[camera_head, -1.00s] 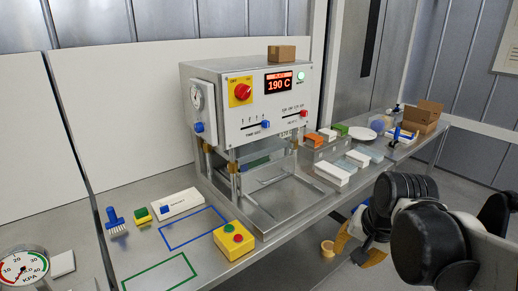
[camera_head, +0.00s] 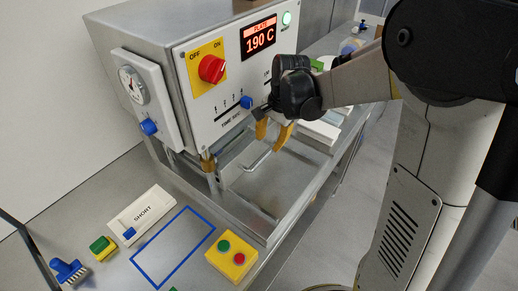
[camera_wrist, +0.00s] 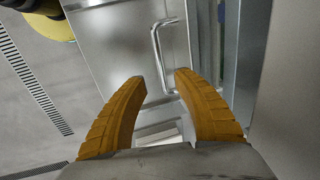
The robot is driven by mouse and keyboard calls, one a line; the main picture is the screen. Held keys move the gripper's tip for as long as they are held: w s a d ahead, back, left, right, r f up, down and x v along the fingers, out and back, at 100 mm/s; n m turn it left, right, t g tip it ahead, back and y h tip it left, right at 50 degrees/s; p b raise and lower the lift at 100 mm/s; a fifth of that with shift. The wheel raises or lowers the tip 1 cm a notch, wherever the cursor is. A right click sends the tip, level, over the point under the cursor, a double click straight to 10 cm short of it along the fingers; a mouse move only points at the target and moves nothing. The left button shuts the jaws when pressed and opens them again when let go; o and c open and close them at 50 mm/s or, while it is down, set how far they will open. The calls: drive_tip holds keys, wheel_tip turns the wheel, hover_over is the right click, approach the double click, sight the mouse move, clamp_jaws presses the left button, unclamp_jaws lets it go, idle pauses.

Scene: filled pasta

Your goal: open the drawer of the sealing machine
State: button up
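The sealing machine (camera_head: 232,65) is a metal box with a white front panel reading 190 C. Its metal drawer (camera_head: 268,188) lies low under the panel, with a thin bar handle (camera_head: 257,160). In the wrist view the bent bar handle (camera_wrist: 157,45) stands on a flat metal face (camera_wrist: 110,45), just beyond the fingertips. My gripper (camera_head: 273,132) hangs in front of the panel, above the handle in the head view. Its yellow fingers are open and empty, also in the wrist view (camera_wrist: 160,82). The handle is not between the finger pads; the exact gap is unclear.
A yellow button box (camera_head: 231,258), a white SHORT switch box (camera_head: 141,215), a green-yellow block (camera_head: 102,248) and a blue brush (camera_head: 69,270) lie on the table at the left. White boxes (camera_head: 318,135) stand behind my gripper. My arm covers the right side.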

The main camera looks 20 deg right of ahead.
sight(264, 157)
drive_tip(key=f, duration=0.2)
drive_tip(key=w+f+b, duration=0.1)
drive_tip(key=f, duration=0.2)
drive_tip(key=a+f+b, duration=0.1)
drive_tip(key=f, duration=0.2)
drive_tip(key=shift+w+f, duration=0.2)
drive_tip(key=shift+w, duration=0.05)
drive_tip(key=shift+c, duration=0.4)
clamp_jaws()
